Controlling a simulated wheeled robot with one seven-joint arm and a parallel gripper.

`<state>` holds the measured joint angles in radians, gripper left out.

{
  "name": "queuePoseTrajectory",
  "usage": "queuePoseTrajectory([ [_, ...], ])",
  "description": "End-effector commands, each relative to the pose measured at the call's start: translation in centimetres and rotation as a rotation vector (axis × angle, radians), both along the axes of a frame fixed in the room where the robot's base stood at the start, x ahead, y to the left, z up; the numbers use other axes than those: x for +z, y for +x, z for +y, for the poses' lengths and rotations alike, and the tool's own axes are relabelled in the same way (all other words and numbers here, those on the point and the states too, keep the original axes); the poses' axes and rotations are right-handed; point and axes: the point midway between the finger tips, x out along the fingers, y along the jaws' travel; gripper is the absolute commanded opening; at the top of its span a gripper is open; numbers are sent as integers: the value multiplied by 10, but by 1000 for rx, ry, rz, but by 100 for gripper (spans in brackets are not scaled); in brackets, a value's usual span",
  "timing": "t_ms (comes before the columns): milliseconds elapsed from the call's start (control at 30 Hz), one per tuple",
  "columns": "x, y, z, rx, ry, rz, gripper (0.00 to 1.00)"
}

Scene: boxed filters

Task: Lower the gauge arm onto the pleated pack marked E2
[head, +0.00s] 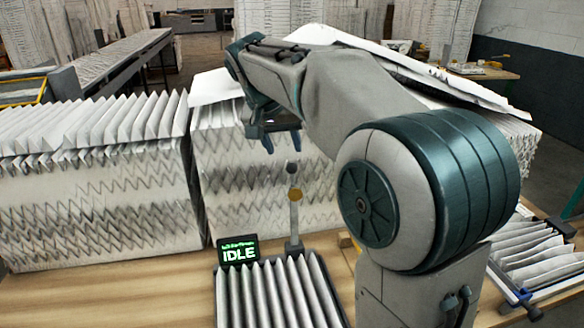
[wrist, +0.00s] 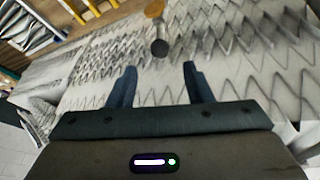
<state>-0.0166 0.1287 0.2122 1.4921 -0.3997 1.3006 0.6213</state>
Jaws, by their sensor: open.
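The gauge arm (head: 292,181) stands upright on a grey post behind a pleated pack (head: 280,300) in a dark-framed fixture. It has a gold disc and a grey knob at its top. The wrist view shows the knob (wrist: 160,47) just beyond my fingertips, with the gold disc (wrist: 154,9) past it. My gripper (head: 283,143) is above the arm, apart from it. In the wrist view, my gripper (wrist: 158,68) has its fingers spread with nothing between them. A small display (head: 238,252) by the fixture reads IDLE in green. I can read no E2 mark.
Large stacks of white pleated filters (head: 95,205) stand behind the fixture. Another pleated pack (head: 540,255) lies in a frame at the right, partly behind my arm. The wooden table (head: 110,295) is bare left of the fixture.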

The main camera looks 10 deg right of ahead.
Motion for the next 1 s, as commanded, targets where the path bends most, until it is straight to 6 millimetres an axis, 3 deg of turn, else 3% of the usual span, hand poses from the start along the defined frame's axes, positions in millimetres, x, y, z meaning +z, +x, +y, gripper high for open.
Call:
queuePoseTrajectory([
  [200,-44,14,-15,-2,0,5,46],
  [400,-72,23,-24,0,1,2,46],
  [600,-84,27,-27,1,1,0,46],
  [867,-86,28,-27,2,1,0,46],
  [1000,-86,28,-27,2,1,0,12],
])
